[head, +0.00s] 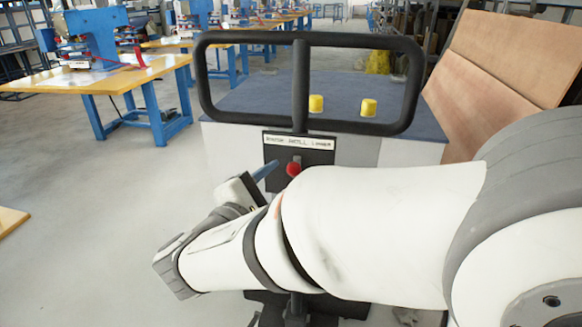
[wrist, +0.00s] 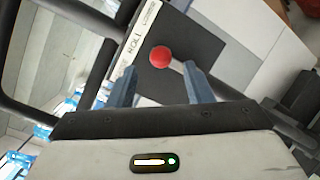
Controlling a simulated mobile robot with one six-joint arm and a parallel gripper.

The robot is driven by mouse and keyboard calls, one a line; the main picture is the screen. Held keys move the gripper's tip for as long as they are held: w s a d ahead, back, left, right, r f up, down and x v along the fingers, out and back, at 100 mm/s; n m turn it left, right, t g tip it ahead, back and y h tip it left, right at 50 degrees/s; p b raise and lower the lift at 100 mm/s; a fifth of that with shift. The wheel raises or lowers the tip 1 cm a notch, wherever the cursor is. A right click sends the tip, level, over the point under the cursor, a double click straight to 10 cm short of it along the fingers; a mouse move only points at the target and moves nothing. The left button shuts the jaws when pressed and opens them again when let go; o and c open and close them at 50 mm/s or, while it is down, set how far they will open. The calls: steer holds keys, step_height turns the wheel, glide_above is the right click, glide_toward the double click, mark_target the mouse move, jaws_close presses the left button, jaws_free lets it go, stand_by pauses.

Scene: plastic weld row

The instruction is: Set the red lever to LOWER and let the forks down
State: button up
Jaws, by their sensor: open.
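The red lever's round knob (head: 293,169) stands out from a black control plate (head: 318,157) on the truck's handle column, near the middle below a white label strip (head: 299,142). The strip's last word looks like LOWER; the rest is hard to read. In the wrist view the red knob (wrist: 160,56) lies at the mouth of my open gripper (wrist: 159,72), between and slightly beyond the fingertips. I cannot tell whether either finger touches it. In the head view one bluish finger of my gripper (head: 265,171) shows left of the knob; my arm hides the rest. The forks are not visible.
A black loop handle (head: 300,40) rises above the plate. Behind it are a blue-grey surface (head: 250,98) and two yellow cylinders (head: 316,104). Brown boards (head: 480,90) lean at right. Yellow-topped benches (head: 100,82) with blue machines stand left. The floor at left is mostly clear.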

mark_target(290, 174)
steer(key=shift+x, duration=3.1)
steer(key=shift+c, duration=0.5)
steer(key=shift+s+f, duration=0.1)
steer(key=shift+f, duration=0.05)
jaws_close()
